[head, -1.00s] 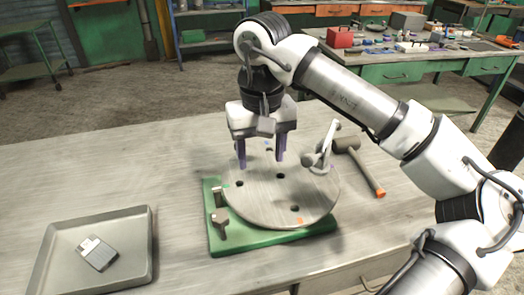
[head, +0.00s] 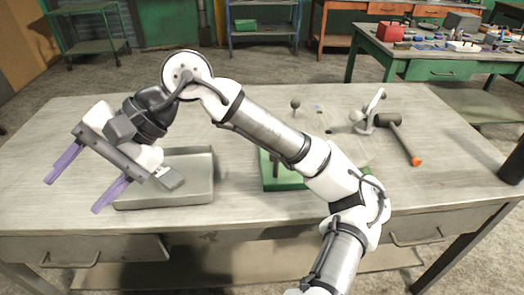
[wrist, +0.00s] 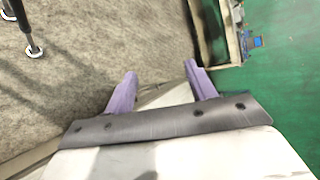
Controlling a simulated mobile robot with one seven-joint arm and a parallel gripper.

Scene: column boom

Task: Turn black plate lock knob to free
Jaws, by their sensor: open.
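A small dark ball-topped knob (head: 296,105) stands at the plate's back left. A dark upright part (head: 275,166) shows at the base's left side; I cannot tell which of these is the lock knob or how it is turned. My gripper (head: 72,195) is open and empty, tilted down-left, far left of the plate near the tray. The wrist view shows its purple fingers (wrist: 160,90) apart, with floor beyond and no knob.
The grey tray (head: 203,165) stands beneath and right of my gripper, holding a flat grey item (head: 170,178). The table's left back (head: 70,125) is clear.

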